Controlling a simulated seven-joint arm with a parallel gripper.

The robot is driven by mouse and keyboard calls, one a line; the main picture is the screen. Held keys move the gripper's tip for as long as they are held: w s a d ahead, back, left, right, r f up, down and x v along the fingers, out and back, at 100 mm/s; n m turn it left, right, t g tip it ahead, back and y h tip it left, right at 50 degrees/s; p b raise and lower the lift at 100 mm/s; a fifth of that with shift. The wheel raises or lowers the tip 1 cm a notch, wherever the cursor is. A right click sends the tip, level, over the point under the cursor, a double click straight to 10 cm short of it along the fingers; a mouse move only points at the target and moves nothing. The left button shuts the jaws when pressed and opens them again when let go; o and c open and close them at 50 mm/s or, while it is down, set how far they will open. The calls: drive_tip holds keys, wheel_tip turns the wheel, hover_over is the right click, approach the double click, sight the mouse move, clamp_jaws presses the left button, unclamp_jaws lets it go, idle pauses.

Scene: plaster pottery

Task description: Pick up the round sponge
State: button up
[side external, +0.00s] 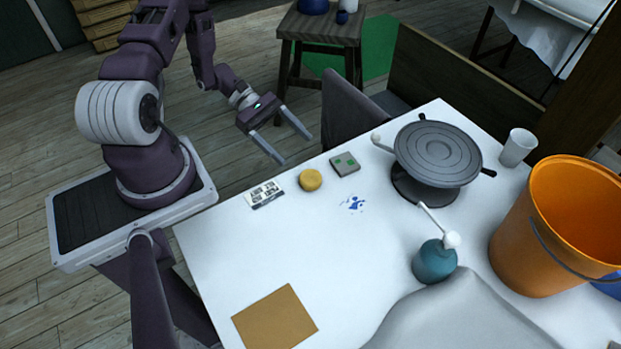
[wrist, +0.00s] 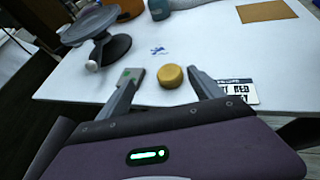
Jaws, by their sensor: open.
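The round yellow sponge (side external: 311,180) lies on the white table near its far edge, between a printed card and a small grey square block. In the wrist view the sponge (wrist: 171,76) shows between and beyond my two fingertips. My gripper (side external: 295,151) is open and empty, above and behind the table's far edge, apart from the sponge. It also shows in the wrist view (wrist: 166,80) with its fingers spread wide.
The printed card (side external: 264,194) and the grey block with green marks (side external: 345,163) flank the sponge. A grey turntable (side external: 438,152), white cup (side external: 517,148), orange bucket (side external: 561,225) and teal pot (side external: 433,262) stand to the right. A brown sheet (side external: 275,318) lies near the front.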

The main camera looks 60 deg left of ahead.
sight(305, 173)
drive_tip(key=d+f, duration=0.2)
drive_tip(key=d+f+n, duration=0.1)
drive_tip(key=d, duration=0.1)
drive_tip(key=d+f+n+t, duration=0.1)
drive_tip(key=d+f, duration=0.1)
drive_tip(key=shift+w+d+f, duration=0.3)
drive_tip(key=shift+w+f, duration=0.05)
drive_tip(key=shift+w, duration=0.05)
drive_tip(key=c, duration=1.4)
